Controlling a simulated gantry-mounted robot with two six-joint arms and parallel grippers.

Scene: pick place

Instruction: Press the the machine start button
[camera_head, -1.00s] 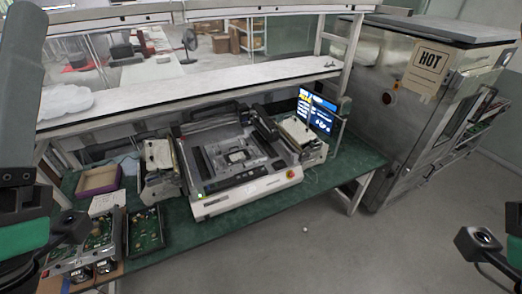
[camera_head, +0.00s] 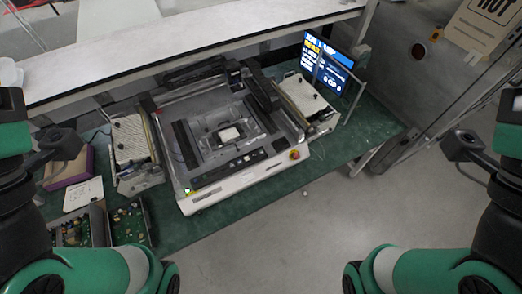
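The machine (camera_head: 235,183) is a grey and white box with an open working area. It sits on the green tabletop in the middle of the head view. A small lit green-yellow spot (camera_head: 187,191) is at its front left corner. A red knob on a yellow base (camera_head: 294,155) is at its front right corner. A dark panel with small marks runs along its front edge. I cannot tell for sure which of these is the start button. My two arms show at the left and right edges, well apart from the machine. Neither gripper's fingertips show.
A lit screen (camera_head: 326,66) stands behind right of the machine. White-topped units (camera_head: 133,137) flank it. Trays of circuit boards (camera_head: 130,224) and a purple box (camera_head: 68,173) lie at the left. A long shelf (camera_head: 180,52) crosses behind. A metal cabinet marked HOT (camera_head: 495,12) stands at the right.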

